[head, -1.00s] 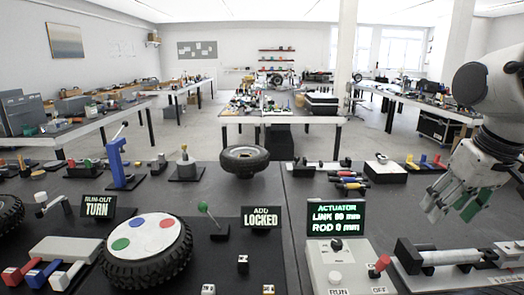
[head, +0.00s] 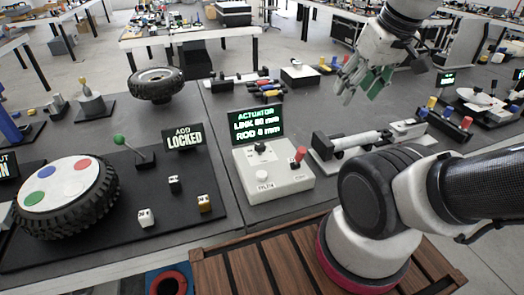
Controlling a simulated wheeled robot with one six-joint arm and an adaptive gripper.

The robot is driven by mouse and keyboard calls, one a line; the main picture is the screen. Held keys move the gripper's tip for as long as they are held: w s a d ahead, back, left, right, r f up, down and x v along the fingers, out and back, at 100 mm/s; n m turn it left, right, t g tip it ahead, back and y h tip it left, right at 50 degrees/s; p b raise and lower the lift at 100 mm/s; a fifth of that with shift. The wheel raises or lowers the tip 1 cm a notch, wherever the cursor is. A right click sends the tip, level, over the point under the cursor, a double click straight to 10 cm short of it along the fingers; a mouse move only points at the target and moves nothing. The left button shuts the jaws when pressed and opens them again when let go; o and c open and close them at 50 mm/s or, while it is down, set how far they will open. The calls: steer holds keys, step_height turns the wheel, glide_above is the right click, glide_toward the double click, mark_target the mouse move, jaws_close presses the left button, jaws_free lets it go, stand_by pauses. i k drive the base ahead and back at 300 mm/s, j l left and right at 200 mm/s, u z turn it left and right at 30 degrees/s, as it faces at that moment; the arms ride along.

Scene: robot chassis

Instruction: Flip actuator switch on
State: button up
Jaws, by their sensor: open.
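The actuator control box (head: 275,178) is a white box on the dark bench, in the middle of the head view. It has a black knob (head: 260,148), a white round button (head: 264,178) by a RUN label, and a small switch with a red tip (head: 300,154) at its right side. The actuator display (head: 256,122) behind it reads "LINK 80 mm" and "ROD 0 mm". The actuator cylinder (head: 372,135) lies to the right of the box. My gripper (head: 366,82) is open and empty, above the bench behind the box and cylinder, apart from both.
A tyre with a coloured disc (head: 68,195) and a green-tipped lever (head: 120,140) by the LOCKED sign (head: 184,138) stand left of the box. Coloured screwdrivers (head: 262,90) lie behind it. My arm's base fills the lower right.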

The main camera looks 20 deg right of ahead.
mark_target(301, 151)
steer(key=k+j+u, duration=0.25)
steer(key=k+j, duration=0.15)
steer(key=k+j+u, duration=0.2)
steer(key=k+j, duration=0.2)
steer(key=j, duration=0.2)
